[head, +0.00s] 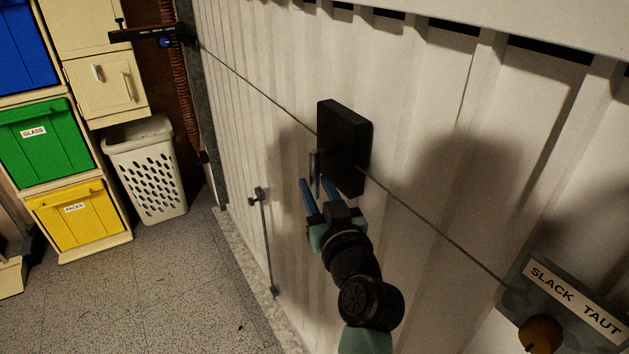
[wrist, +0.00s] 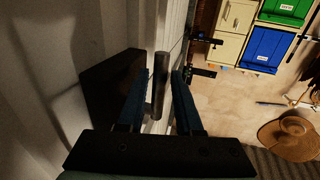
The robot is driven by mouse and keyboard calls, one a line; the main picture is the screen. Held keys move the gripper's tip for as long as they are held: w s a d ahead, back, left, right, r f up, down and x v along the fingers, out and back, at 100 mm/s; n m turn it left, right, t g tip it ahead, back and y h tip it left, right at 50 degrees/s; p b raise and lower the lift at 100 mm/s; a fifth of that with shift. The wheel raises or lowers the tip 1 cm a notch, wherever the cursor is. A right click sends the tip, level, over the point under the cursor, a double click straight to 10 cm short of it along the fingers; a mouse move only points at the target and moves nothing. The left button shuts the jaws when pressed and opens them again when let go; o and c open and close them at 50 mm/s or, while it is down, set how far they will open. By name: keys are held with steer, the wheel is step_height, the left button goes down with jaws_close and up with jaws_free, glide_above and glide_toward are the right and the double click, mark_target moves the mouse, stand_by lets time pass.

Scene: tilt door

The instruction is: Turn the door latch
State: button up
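The latch is a black box plate (head: 345,147) on the pale ribbed door (head: 420,90), with a short grey metal handle (head: 314,166) standing off its near side. A thin cable runs across the door past the plate. My gripper (head: 314,183) has two blue fingers and points up at the handle from below. In the wrist view the handle (wrist: 159,85) stands between the two fingers, with a narrow gap visible on each side. The gripper is open and does not appear clamped on it. The black plate (wrist: 108,90) lies left of the fingers.
A panel marked SLACK and TAUT (head: 570,300) with a brass knob (head: 540,335) is at lower right. A thin upright rod (head: 266,240) stands off the door's lower left. A white basket (head: 147,170) and coloured bins are at left. The floor (head: 190,290) before the door is clear.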

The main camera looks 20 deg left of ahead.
steer(key=shift+x, duration=0.85)
jaws_close()
stand_by(0.9)
